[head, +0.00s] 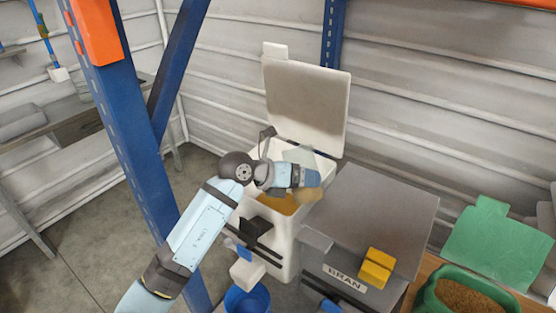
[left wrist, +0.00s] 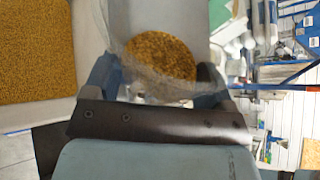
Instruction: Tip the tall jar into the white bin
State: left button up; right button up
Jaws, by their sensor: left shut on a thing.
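The white bin (head: 284,258) stands in the middle of the head view with its lid (head: 305,105) raised at the back. Tan grain lies inside the bin, and a grain bed (left wrist: 35,50) fills the left of the left wrist view. My left gripper (head: 305,178) is over the bin's opening, shut on the tall jar (head: 300,155). The jar is clear, with golden-brown grain in it; the jar also shows between the fingers in the left wrist view (left wrist: 160,58). The gripper hides the jar's middle, and I cannot tell its exact tilt. My right gripper is not in view.
A grey bin labelled BRAN (head: 375,215) with a yellow block (head: 376,268) stands right of the white bin. A green sack or tub of grain (head: 462,295) is at lower right. A blue bucket (head: 247,300) sits in front. A blue rack post (head: 125,120) rises at left.

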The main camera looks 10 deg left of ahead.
pick_arm(q)
jog(key=shift+s+d+f+n+g+h, duration=0.1)
jog(key=shift+s+d+n+g+h, duration=0.05)
jog(key=shift+n+g+h, duration=0.3)
jog(key=shift+s+d+n+g+h, duration=0.15)
jog(key=shift+n+g, duration=0.1)
jog(key=shift+n, duration=0.3)
jog(key=shift+n+p, duration=0.3)
jog(key=n+p, duration=0.1)
jog(key=n+g+h+p, duration=0.1)
jog(key=p, duration=0.1)
jog(key=f+n+h+p, duration=0.1)
jog(key=p, duration=0.1)
jog(key=shift+w+a+g, duration=0.1)
jog(key=shift+a+g, duration=0.2)
jog(key=n+h+p, duration=0.1)
jog(key=w+n+g+h+p, duration=0.1)
jog(key=n+p, duration=0.1)
jog(key=shift+w+a+r, duration=0.15)
jog(key=shift+a, duration=0.15)
jog(key=shift+w+a+r+n+h+p, duration=0.15)
jog(key=shift+n+h+p, duration=0.25)
jog(key=shift+w+a+r+n, duration=0.1)
jog(key=shift+n, duration=0.2)
jog(key=shift+w+h, duration=0.1)
jog(key=shift+h, duration=0.2)
